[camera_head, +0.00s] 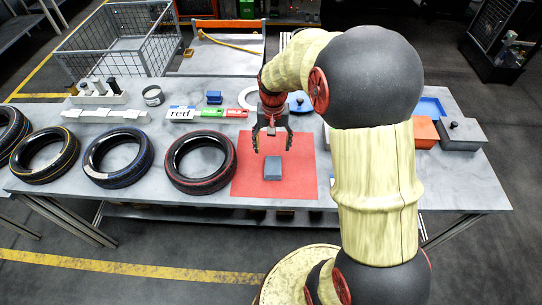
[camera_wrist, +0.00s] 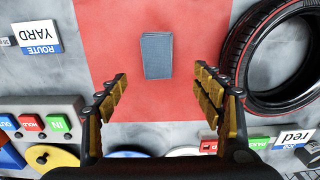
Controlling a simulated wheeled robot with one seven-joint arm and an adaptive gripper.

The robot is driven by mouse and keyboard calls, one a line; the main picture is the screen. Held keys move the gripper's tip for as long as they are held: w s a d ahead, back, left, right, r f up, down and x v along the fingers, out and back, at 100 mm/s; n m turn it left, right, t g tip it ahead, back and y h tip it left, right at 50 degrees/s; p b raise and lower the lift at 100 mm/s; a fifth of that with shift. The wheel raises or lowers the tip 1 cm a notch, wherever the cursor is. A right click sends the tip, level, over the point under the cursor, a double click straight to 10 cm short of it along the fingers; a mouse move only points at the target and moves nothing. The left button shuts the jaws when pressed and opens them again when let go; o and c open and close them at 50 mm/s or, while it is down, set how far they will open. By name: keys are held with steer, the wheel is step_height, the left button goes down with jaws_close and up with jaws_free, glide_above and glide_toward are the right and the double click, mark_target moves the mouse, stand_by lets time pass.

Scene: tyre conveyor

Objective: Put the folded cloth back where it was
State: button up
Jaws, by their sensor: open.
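The folded cloth (camera_head: 272,168) is a small blue-grey block lying on the red mat (camera_head: 305,183) on the table. It also shows in the wrist view (camera_wrist: 157,55), near the top centre, with red mat around it. My gripper (camera_head: 271,148) is over the back part of the red mat, behind the cloth in the head view. In the wrist view its two fingers (camera_wrist: 160,92) are spread wide apart with nothing between them. The cloth lies beyond the fingertips, apart from them.
A "red" label (camera_head: 181,114), green and red blocks, and a blue item (camera_head: 214,97) lie behind. Grey (camera_head: 462,134) and orange (camera_head: 424,132) boxes are at right. A wire cage (camera_head: 118,42) stands behind the table.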

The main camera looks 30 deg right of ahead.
steer(key=s+a+r+n+t, duration=0.1)
steer(key=s+a+r+n, duration=0.1)
steer(key=s+a+r, duration=0.35)
steer(key=s+a+r+n+t, duration=0.1)
steer(key=s+a+r+t, duration=0.15)
steer(key=r, duration=0.65)
steer(key=s+a+r+n+t, duration=0.1)
steer(key=s+a+r, duration=0.1)
steer(key=s, duration=0.4)
steer(key=s+a+r+n+t, duration=0.1)
steer(key=s+a+r+n, duration=0.1)
steer(key=s+a+r, duration=0.1)
steer(key=s+r, duration=0.1)
steer(key=s, duration=0.1)
steer(key=shift+s+a+n, duration=0.3)
steer(key=shift+s+a, duration=0.05)
steer(key=shift+s, duration=0.05)
steer(key=shift+f, duration=0.1)
step_height(320, 180, down, 4)
steer(key=b, duration=0.3)
steer(key=shift+r+b, duration=0.2)
steer(key=shift+b, duration=0.1)
